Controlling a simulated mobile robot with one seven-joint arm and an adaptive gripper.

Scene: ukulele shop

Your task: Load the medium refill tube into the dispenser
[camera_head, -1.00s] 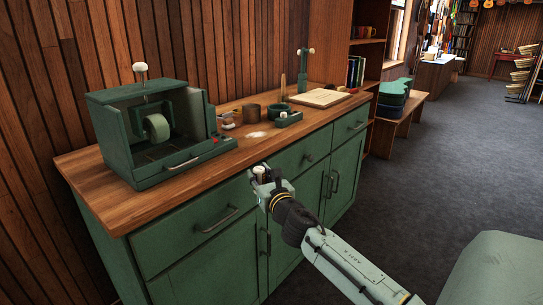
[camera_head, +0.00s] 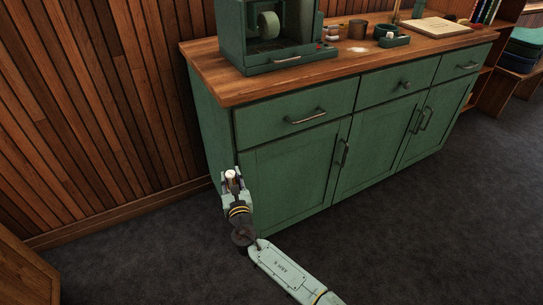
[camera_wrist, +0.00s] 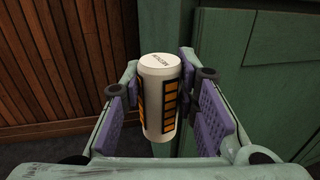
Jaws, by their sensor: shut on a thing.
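My gripper (camera_head: 231,180) is shut on the medium refill tube (camera_head: 230,174), in front of the cabinet's left end and well below its top. In the wrist view the tube (camera_wrist: 160,70) is a white cylinder with a label on its top and black and orange markings on its side. It stands upright between the purple finger pads of my gripper (camera_wrist: 160,105). The dispenser may be the green box-shaped machine (camera_head: 260,62) with a pale roller inside, at the left of the cabinet top; its upper part is cut off by the picture edge.
The green cabinet (camera_head: 295,160) has a wooden top (camera_head: 215,78) and handles that stick out. A brown cup (camera_head: 357,29), a green tape holder (camera_head: 390,40) and a board (camera_head: 436,27) stand on it. A plank wall (camera_head: 90,110) is at the left. Carpet lies clear in front.

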